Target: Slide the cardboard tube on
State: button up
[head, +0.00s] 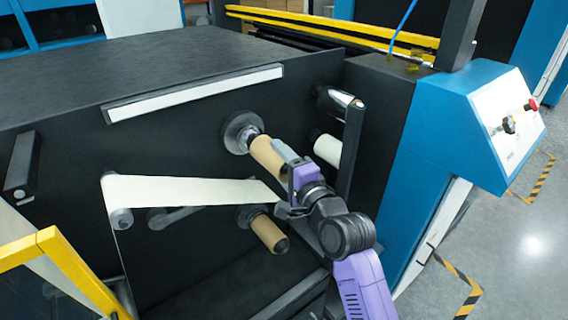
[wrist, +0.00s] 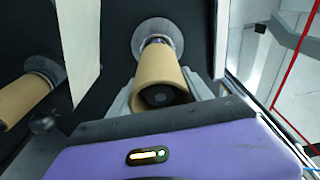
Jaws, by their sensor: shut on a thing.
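The brown cardboard tube (head: 267,153) sits around the upper spindle on the black machine face; it also shows in the wrist view (wrist: 161,68). My gripper (head: 284,162) is shut on the tube near its outer end, with one finger on each side in the wrist view (wrist: 160,95). A short bare stretch of shiny spindle (wrist: 156,41) shows between the tube's inner end and the round grey flange (head: 236,130). The tube's open end faces the wrist camera, with the dark spindle end inside it. Tube and spindle look roughly in line.
A second brown tube (head: 266,232) sits on a lower spindle. A white web (head: 190,190) runs across rollers left of my gripper. A white roll (head: 327,149) and an upright dark bar (head: 351,150) stand close on the right. A blue control box (head: 490,120) is farther right.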

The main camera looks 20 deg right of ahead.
jog(key=shift+w+a, duration=0.3)
jog(key=shift+w, duration=0.6)
jog(key=shift+w+a, duration=0.25)
jog(key=shift+w, duration=0.65)
jog(key=o, duration=1.5)
jog(key=shift+c, duration=0.2)
